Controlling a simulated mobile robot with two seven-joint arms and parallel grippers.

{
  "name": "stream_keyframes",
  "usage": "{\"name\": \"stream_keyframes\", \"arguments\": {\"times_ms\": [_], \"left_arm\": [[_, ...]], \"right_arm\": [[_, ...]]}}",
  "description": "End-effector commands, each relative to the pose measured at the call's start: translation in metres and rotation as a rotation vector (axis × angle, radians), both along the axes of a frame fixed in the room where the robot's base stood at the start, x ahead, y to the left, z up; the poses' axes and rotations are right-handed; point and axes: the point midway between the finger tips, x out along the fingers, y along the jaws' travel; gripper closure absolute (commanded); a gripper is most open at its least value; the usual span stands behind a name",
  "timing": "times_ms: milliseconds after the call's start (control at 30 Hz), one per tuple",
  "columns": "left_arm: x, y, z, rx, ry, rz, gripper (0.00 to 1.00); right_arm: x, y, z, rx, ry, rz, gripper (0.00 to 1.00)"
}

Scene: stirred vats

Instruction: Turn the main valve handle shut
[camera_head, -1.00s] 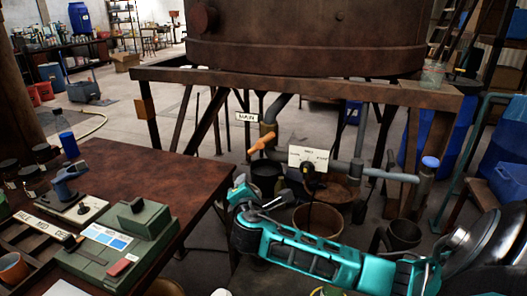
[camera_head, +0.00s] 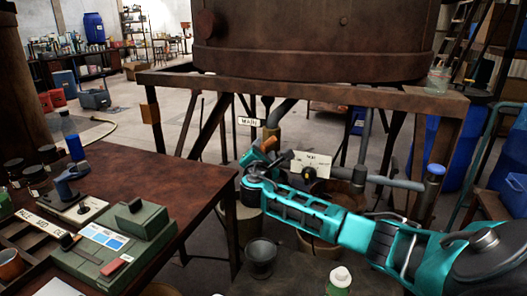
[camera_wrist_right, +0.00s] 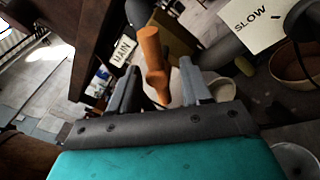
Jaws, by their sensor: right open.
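The orange main valve handle (camera_head: 269,144) sits on the pipe below the vat, beside a white tag reading MAIN (camera_head: 249,121). My right gripper (camera_head: 254,160) is at the handle and hides part of it in the head view. In the right wrist view, the handle (camera_wrist_right: 152,50) stands slightly tilted between the two grey fingers of the open right gripper (camera_wrist_right: 159,68). Its lower end reaches down between the fingers, and I cannot tell whether either finger touches it. The MAIN tag (camera_wrist_right: 124,52) shows left of the handle. My left gripper is not in view.
A card reading SLOW (camera_wrist_right: 252,20) and a black knob (camera_head: 309,173) are just right of the handle. The rusty vat (camera_head: 310,40) and its frame beam (camera_head: 300,91) are above. A brown table (camera_head: 200,185) stands at left; a bucket (camera_head: 261,257) is below.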

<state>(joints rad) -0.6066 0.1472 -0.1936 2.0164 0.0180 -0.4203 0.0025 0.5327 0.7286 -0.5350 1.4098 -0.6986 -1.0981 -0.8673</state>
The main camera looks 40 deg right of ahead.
Motion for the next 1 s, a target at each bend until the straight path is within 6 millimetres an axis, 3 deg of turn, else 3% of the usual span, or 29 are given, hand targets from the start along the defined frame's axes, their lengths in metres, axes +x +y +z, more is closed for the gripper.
{"name": "stream_keyframes", "arguments": {"times_ms": [233, 567, 1000], "left_arm": [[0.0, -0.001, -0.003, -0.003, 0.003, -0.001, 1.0], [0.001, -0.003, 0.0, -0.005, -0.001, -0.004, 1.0], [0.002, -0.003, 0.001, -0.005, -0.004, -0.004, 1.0]], "right_arm": [[0.014, -0.014, -0.001, 0.001, 0.0, 0.001, 0.52], [0.015, -0.015, 0.0, 0.001, 0.001, 0.002, 0.53], [0.014, -0.015, -0.001, 0.001, 0.002, 0.001, 0.95]]}}
